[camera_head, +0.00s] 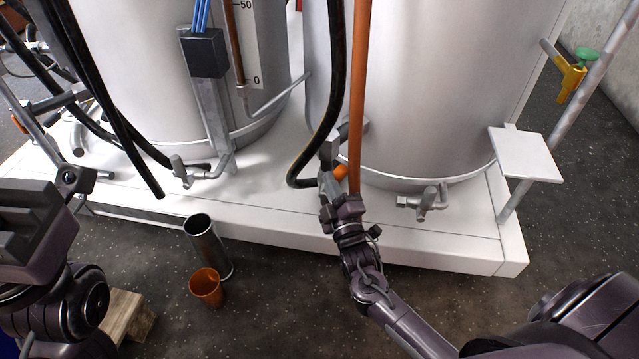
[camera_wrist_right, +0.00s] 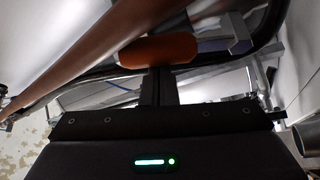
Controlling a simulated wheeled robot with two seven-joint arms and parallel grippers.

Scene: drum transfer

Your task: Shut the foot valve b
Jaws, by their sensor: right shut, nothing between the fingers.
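An orange handle (camera_head: 341,172) sits low between the two tanks, beside grey pipe fittings (camera_head: 329,152); I cannot read a label that marks it as foot valve b. My right gripper (camera_head: 328,184) is at this handle, shut with nothing between its fingers. In the right wrist view the orange handle (camera_wrist_right: 158,50) lies just beyond the shut fingertips (camera_wrist_right: 160,72); whether they touch it is unclear. Small grey valves also stand at the foot of the left tank (camera_head: 183,172) and right tank (camera_head: 425,202). Part of my left arm shows at the left edge; its jaws cannot be made out.
A black hose (camera_head: 322,135) and an orange-brown pole (camera_head: 358,90) run close to my right gripper. The white plinth (camera_head: 440,245) carries both tanks. A metal cylinder (camera_head: 208,247) and an orange cup (camera_head: 207,287) stand on the floor. A white plate (camera_head: 526,153) juts out at right.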

